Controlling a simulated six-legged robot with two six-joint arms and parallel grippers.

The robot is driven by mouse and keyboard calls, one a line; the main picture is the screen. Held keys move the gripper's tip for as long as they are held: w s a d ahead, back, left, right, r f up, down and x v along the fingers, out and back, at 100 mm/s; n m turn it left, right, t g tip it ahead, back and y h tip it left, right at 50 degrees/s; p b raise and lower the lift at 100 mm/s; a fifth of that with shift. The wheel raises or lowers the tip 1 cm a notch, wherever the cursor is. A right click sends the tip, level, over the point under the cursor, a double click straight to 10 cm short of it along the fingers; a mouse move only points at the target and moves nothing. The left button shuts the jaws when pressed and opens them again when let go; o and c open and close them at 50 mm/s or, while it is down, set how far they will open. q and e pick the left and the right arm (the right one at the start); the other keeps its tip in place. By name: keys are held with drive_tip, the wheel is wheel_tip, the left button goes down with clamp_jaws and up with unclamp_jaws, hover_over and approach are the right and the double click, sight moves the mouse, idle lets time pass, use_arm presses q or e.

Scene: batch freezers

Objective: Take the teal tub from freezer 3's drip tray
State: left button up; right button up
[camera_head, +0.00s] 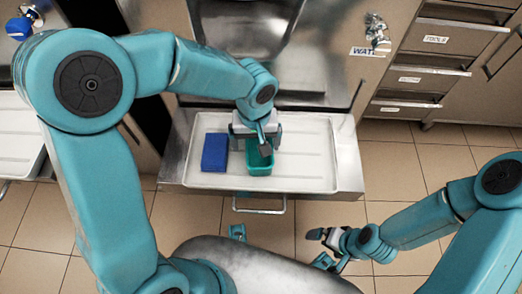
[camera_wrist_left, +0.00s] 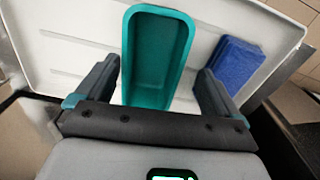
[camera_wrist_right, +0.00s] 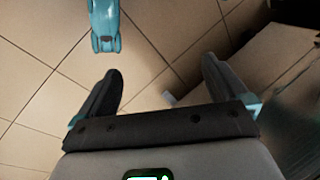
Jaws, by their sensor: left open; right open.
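The teal tub (camera_head: 259,161) is an open, empty rectangular container on the white drip tray (camera_head: 310,170). It also shows in the left wrist view (camera_wrist_left: 158,60), lying lengthwise between the fingers. My left gripper (camera_head: 258,143) is above the tub's far end, fingers apart, one to each side of it. In the left wrist view the left gripper (camera_wrist_left: 150,85) is open with nothing held; whether a finger touches the tub I cannot tell. My right gripper (camera_wrist_right: 163,80) is open and empty over the tiled floor; it shows at the lower right of the head view (camera_head: 322,247).
A blue block (camera_head: 215,152) lies on the tray just left of the tub, close to the left gripper. The tray's right half is bare. A metal handle (camera_head: 260,207) sits below the tray. Labelled drawers (camera_head: 430,60) stand at the right. A white tray (camera_head: 15,140) is at far left.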

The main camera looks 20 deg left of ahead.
sight(260, 157)
use_arm(q)
drive_tip(key=f, duration=0.1)
drive_tip(key=f+b, duration=0.1)
drive_tip(key=f, duration=0.3)
drive_tip(key=shift+w+d+f+b, duration=0.1)
drive_tip(key=shift+w+d+b, duration=0.15)
drive_tip(key=shift+d+b, duration=0.15)
drive_tip(key=shift+c, duration=0.4)
drive_tip(key=c, duration=0.8)
drive_tip(key=shift+r, duration=0.3)
